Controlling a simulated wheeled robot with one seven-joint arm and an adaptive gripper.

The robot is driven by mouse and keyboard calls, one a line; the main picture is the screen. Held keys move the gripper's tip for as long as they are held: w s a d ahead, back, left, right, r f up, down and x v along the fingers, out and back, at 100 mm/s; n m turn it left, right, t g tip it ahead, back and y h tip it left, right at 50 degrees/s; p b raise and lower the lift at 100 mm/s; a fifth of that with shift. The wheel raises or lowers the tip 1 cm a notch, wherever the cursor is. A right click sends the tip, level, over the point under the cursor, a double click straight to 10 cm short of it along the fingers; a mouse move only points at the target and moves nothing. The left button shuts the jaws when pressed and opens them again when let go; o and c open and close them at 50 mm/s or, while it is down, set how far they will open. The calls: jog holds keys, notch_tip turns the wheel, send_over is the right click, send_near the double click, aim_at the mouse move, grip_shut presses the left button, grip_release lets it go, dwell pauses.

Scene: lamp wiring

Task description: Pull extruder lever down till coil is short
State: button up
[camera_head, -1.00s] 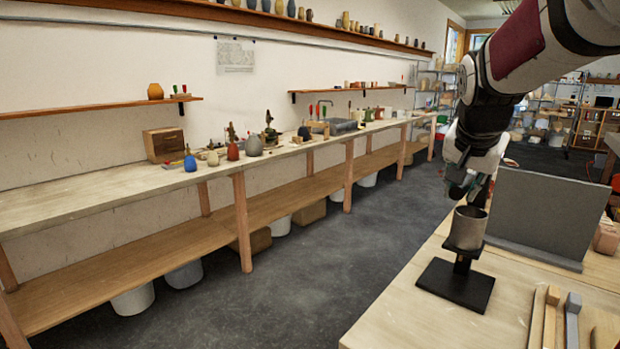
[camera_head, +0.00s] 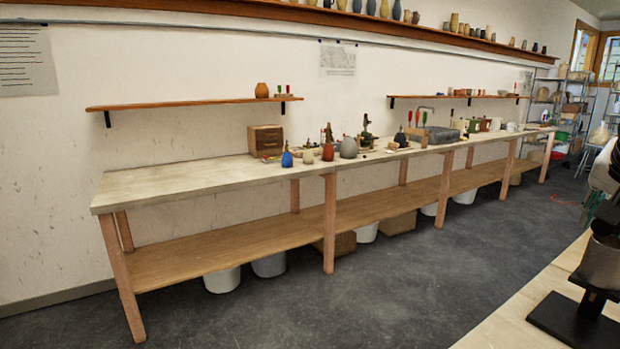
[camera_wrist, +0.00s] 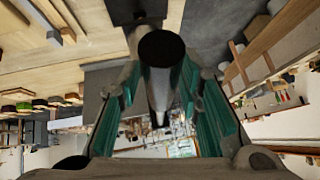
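At the right edge of the head view, a grey metal cup-like cylinder (camera_head: 602,262) stands upright on a black stand (camera_head: 572,318). I cannot tell whether this is the extruder, and I make out no lever or coil. My gripper shows in the wrist view (camera_wrist: 160,75), with teal-padded fingers on both sides of a dark-mouthed metal cylinder (camera_wrist: 161,48). I cannot tell whether the fingers touch it. In the head view my gripper is mostly cut off by the right edge. Two dark upright devices (camera_head: 366,130) stand among pots on the long bench, too small to identify.
The long wooden bench (camera_head: 160,182) runs along the wall, its left end bare. Small pots, a wooden box (camera_head: 265,139) and tools stand farther along. Buckets stand under its lower shelf (camera_head: 205,256). Dark floor (camera_head: 400,300) lies free between it and the near table (camera_head: 530,292).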

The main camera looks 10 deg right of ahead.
jog(key=shift+r, duration=0.1)
jog(key=v, duration=1.1)
jog(key=shift+a+r, duration=0.25)
jog(key=shift+r, duration=0.05)
jog(key=shift+s, duration=0.15)
jog(key=s+a+f+n+y+p, duration=0.1)
jog(key=a+f+n, duration=0.3)
jog(key=a, duration=0.4)
jog(key=s+a+f+n+y+p, duration=0.1)
jog(key=s+a+f+n+y, duration=0.2)
jog(key=a, duration=0.6)
jog(key=s+a+f+n+y+p, duration=0.2)
jog(key=s+a+f+n, duration=0.2)
jog(key=a+f+n, duration=0.3)
jog(key=shift+a+f+g, duration=0.3)
jog(key=shift+a+f, duration=0.5)
jog(key=shift+f, duration=0.1)
jog(key=shift+d, duration=0.15)
